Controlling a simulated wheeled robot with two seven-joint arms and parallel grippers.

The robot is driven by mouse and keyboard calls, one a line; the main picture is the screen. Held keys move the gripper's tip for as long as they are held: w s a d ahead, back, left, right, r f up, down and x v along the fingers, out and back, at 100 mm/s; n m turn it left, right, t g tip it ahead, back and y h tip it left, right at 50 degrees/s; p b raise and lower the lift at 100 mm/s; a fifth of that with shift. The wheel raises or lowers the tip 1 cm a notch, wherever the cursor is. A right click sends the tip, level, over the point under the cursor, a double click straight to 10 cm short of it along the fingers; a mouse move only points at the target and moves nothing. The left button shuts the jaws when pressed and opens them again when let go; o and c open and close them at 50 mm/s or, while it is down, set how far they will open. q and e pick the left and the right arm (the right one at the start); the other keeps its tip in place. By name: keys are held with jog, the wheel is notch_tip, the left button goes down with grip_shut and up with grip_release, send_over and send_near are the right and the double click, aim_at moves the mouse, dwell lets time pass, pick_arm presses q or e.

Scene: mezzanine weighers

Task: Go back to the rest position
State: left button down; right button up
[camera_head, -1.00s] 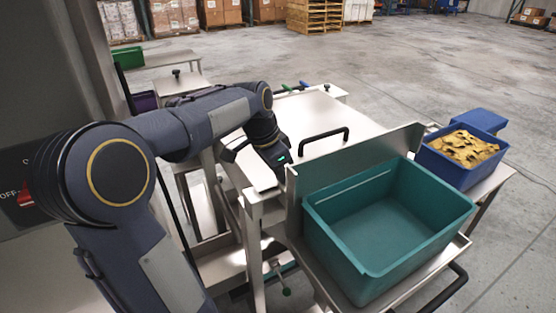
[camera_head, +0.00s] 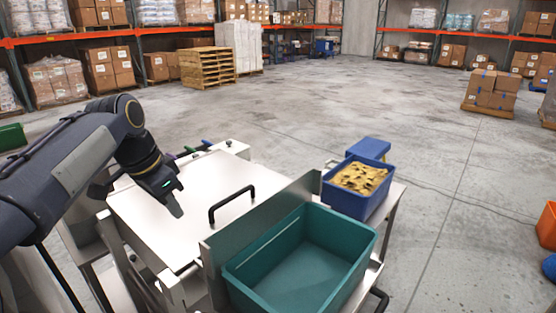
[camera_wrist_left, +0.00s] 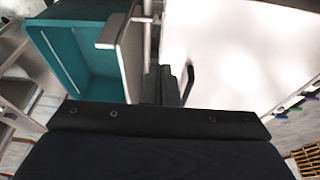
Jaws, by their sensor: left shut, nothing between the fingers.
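My left gripper (camera_head: 175,208) hangs over the white top of the metal weighing table (camera_head: 150,225), its fingers pointing down. It is shut with nothing in it. In the left wrist view the dark gripper body (camera_wrist_left: 160,130) fills the bottom, and the fingers show only as a dark shape past its edge. My right gripper is in neither view.
An empty teal bin (camera_head: 300,262) stands at the front right behind an upright metal plate; it also shows in the left wrist view (camera_wrist_left: 75,55). A black handle (camera_head: 230,205) rises from the table top. A blue bin (camera_head: 345,203) of yellowish pieces stands beyond. Open floor lies behind.

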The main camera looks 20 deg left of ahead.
pick_arm(q)
jog(key=s+d+f+n+t+h, duration=0.2)
jog(key=s+d+f+n, duration=0.3)
jog(key=s+d+f, duration=1)
jog(key=shift+d+f+n, duration=0.3)
jog(key=shift+d+f, duration=0.3)
jog(key=shift+d, duration=0.65)
jog(key=shift+s, duration=0.1)
